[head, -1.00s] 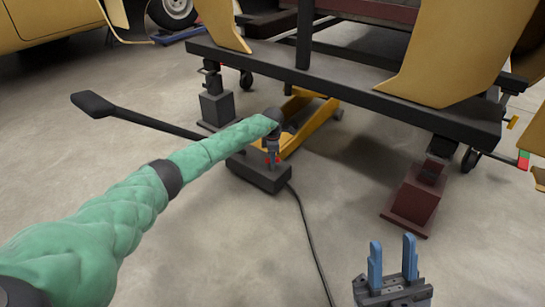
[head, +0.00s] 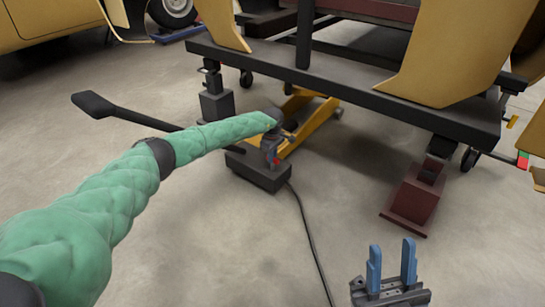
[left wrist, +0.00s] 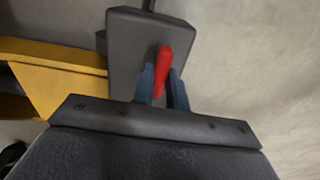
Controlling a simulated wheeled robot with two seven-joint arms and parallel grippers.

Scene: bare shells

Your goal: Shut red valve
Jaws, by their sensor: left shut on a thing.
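The red valve handle (head: 277,161) sits on a dark grey box (head: 256,176) on the floor, mostly hidden by my left gripper in the head view. In the left wrist view the red handle (left wrist: 164,62) stands between the two blue fingers of my left gripper (left wrist: 162,90), over the grey box (left wrist: 128,45). My left gripper (head: 270,155) is shut on the handle. My right gripper (head: 392,268) is open and empty at the bottom right of the head view, well away from the box.
A yellow floor jack (head: 312,115) with a long dark handle (head: 130,117) lies just behind the box. A dark frame (head: 350,85) on stands rises behind. A black cable (head: 306,226) runs forward from the box. Bare floor lies in front.

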